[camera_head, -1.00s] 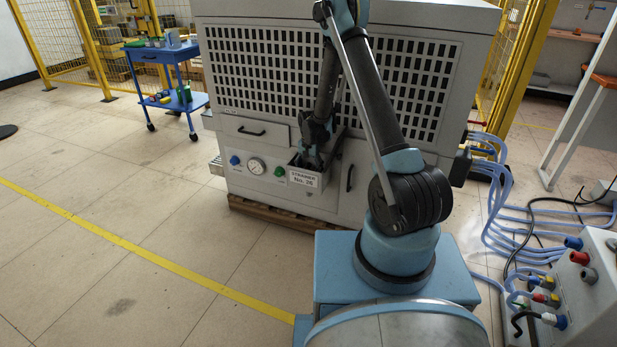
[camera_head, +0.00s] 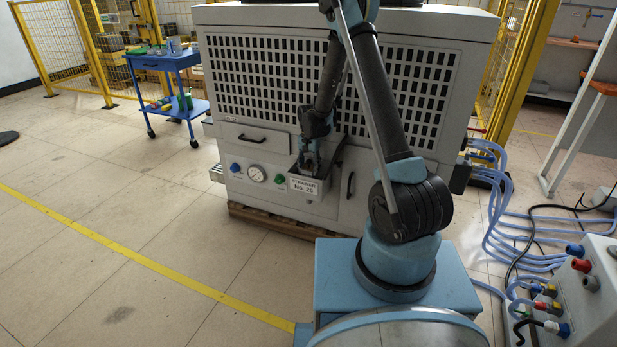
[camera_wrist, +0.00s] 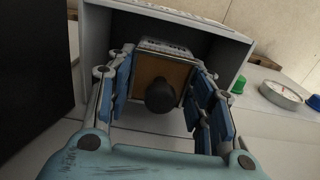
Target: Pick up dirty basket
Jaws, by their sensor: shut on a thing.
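The dirty basket (camera_wrist: 148,69) shows in the wrist view as a brown, square-faced piece with a dark round knob (camera_wrist: 160,96). It sits inside the grey open strainer box (camera_wrist: 226,45). My gripper (camera_wrist: 163,90) has its blue-padded fingers on both sides of the basket and is shut on it. In the head view my gripper (camera_head: 308,160) points down into the strainer box (camera_head: 328,178), which carries a white label reading "STRAINER No. 26". The basket itself is hidden there by the gripper and the box walls.
The box is on the front of a large grey machine (camera_head: 265,135) with a slotted panel. A gauge (camera_head: 255,174) and a green knob (camera_head: 280,180) are left of the box. A blue cart (camera_head: 172,65) stands back left. Hoses run at right. The left floor is clear.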

